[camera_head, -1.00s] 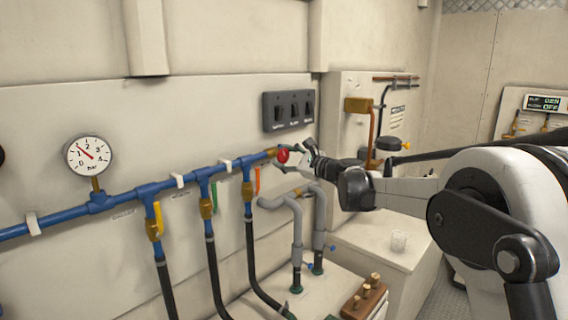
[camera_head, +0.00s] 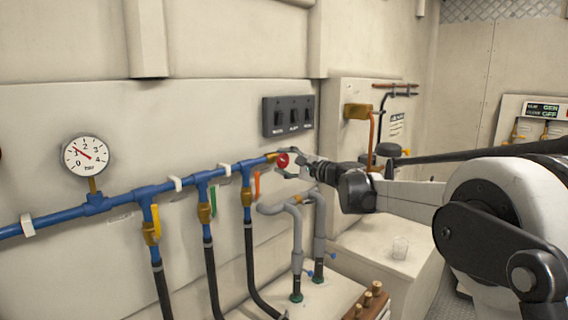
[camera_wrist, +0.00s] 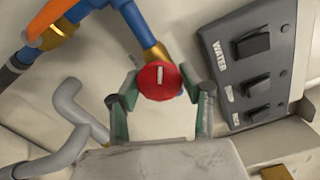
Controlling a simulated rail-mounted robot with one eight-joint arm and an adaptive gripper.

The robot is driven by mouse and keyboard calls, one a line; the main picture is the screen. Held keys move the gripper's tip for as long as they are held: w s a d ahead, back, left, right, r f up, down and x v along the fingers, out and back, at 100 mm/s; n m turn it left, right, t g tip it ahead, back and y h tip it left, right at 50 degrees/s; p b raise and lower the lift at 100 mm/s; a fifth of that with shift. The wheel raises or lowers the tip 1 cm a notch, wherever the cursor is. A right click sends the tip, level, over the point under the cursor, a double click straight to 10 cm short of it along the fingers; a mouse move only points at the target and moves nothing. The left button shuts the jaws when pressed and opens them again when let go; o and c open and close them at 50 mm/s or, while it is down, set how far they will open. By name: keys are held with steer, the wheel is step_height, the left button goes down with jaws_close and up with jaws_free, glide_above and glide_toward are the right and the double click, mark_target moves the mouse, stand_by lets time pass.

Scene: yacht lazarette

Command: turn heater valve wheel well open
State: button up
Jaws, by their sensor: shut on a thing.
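A red round valve wheel (camera_head: 283,160) sits on a brass fitting at the right end of the blue pipe. In the wrist view the wheel (camera_wrist: 160,80) faces me, with a pale upright mark on its face. My gripper (camera_wrist: 159,88) is shut on it, one green-grey finger on its left side and one on its right. In the head view my gripper (camera_head: 290,162) comes to the wheel from the right. The wheel's back and stem are mostly hidden. No label naming this wheel is readable.
A black switch panel (camera_head: 288,114) is on the wall just above the wheel. Grey bent pipes (camera_head: 297,225) stand below it. An orange lever (camera_head: 257,186) hangs left of the wheel. A pressure gauge (camera_head: 86,156) is at the far left.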

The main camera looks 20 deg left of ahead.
stand_by(0.3)
steer(key=o, duration=1.2)
steer(key=v, duration=1.2)
